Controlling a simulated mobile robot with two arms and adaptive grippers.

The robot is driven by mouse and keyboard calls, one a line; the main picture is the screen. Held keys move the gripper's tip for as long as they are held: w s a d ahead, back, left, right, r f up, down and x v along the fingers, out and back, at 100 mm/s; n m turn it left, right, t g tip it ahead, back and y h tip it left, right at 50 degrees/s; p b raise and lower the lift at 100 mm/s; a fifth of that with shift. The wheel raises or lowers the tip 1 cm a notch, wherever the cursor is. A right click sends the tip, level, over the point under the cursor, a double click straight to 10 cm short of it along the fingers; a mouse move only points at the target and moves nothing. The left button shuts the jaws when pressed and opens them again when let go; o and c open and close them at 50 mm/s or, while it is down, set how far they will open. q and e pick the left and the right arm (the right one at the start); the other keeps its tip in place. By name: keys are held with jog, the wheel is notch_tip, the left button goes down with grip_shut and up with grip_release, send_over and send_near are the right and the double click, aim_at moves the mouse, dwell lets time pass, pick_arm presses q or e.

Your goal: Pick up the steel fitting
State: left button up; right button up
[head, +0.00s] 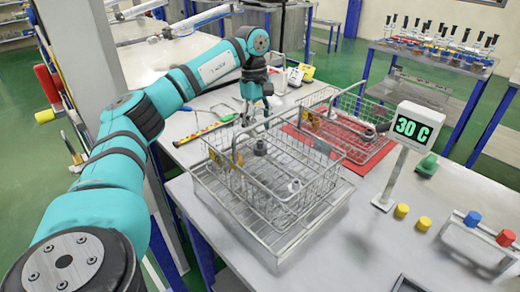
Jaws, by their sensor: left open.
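A wire basket (232,203) with a tall handle stands on the table in the middle of the head view. Inside it are a dark grey fitting (260,148) and a lighter metal fitting (295,186) nearer the front right. Another dark fitting (369,134) is at a second wire basket (345,146) on a red mat. I cannot tell for certain which one is the steel fitting. My left gripper (254,118) is open and points down above the back of the first basket, over the dark grey fitting and apart from it. My right gripper is not in view.
The basket handle (240,160) rises close to my left gripper. A yellow-edged tool (205,130) lies left. The table's front is mostly clear.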

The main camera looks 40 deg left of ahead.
aim_at(260, 142)
pick_arm(q)
notch_tip(260, 142, down, 5)
jog(key=shift+f+p, duration=0.2)
jog(key=shift+p, duration=0.3)
jog(key=shift+d, duration=0.1)
grip_shut()
